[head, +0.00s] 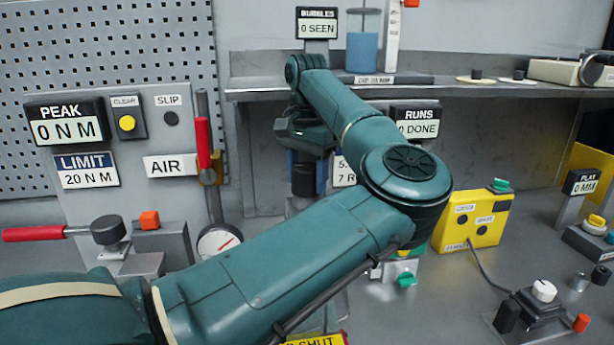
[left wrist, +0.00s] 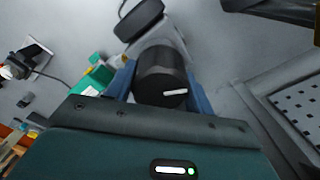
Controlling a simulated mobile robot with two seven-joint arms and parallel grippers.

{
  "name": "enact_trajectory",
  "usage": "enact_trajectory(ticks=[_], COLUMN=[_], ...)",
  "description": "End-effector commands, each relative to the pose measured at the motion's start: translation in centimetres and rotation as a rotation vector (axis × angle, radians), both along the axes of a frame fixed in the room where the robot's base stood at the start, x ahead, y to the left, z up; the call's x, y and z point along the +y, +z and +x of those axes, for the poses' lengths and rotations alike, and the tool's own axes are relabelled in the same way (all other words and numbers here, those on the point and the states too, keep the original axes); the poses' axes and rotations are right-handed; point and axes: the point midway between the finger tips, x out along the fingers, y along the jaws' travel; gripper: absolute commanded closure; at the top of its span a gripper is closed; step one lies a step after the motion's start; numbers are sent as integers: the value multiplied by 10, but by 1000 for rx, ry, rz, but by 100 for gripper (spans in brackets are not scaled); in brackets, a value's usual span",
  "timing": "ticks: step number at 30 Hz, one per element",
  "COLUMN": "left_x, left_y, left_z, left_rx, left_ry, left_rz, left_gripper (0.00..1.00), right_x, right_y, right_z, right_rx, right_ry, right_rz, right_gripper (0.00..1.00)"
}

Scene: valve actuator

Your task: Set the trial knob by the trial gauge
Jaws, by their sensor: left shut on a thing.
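In the left wrist view, a black round knob (left wrist: 161,72) with a white pointer mark sits between the two blue fingers of my left gripper (left wrist: 160,84). The fingers touch its sides and are shut on it. In the head view, my left gripper (head: 304,172) points down behind my arm, around the dark knob. No label on the knob is readable. A round white gauge with a red needle (head: 218,243) is at the lower middle, partly covered by my arm. I cannot tell whether it is the trial gauge. My right gripper is not in view.
A partly hidden sign (head: 344,171) stands beside my gripper. A RUNS sign (head: 415,122) reads 0 DONE. A red-handled lever (head: 203,143) stands left. A yellow box (head: 474,222) and a white-knobbed device (head: 543,291) are right. The shelf edge (head: 480,91) crosses behind.

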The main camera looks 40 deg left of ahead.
Motion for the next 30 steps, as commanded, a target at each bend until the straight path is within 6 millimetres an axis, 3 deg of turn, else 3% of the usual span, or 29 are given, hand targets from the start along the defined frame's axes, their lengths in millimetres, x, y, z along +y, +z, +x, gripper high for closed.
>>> enact_trajectory(ticks=[30], left_x=[0], left_y=[0], left_z=[0], left_rx=[-1], left_ry=[-966], left_rz=[0], left_gripper=[70], right_x=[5], right_y=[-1], right_z=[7], right_rx=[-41], right_ry=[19], right_rz=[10], right_gripper=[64])
